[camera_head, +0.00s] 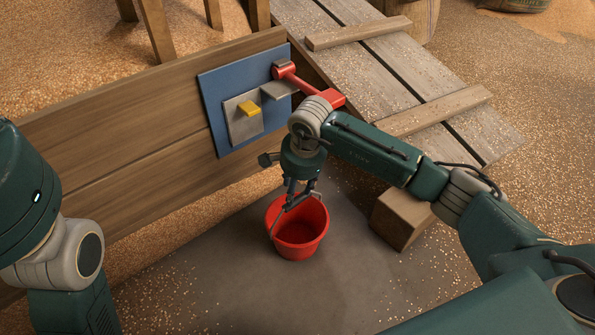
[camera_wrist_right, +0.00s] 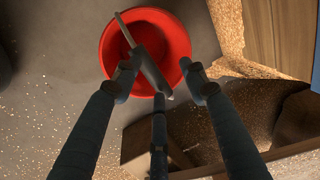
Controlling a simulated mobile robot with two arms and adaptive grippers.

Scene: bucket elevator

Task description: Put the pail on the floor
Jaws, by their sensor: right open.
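The red pail (camera_head: 300,240) stands upright on the bare grey floor (camera_head: 220,275) in the head view, and it looks empty. The pail also shows in the wrist view (camera_wrist_right: 178,38). Its grey handle (camera_wrist_right: 127,32) is raised at a slant across the opening. My right gripper (camera_head: 301,194) is just above the pail's far rim. In the wrist view my right gripper (camera_wrist_right: 160,79) has its fingers apart, with the handle's grip between them; contact is not clear. My left arm shows at the left edge, but its gripper is out of view.
A wooden plank wall (camera_head: 130,130) behind the pail carries a blue panel (camera_head: 214,95) with a red lever (camera_head: 310,84) and a yellow tab (camera_head: 249,108). A wooden block (camera_head: 400,222) lies right of the pail. A plank ramp (camera_head: 385,80) rises behind. Grain is scattered around.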

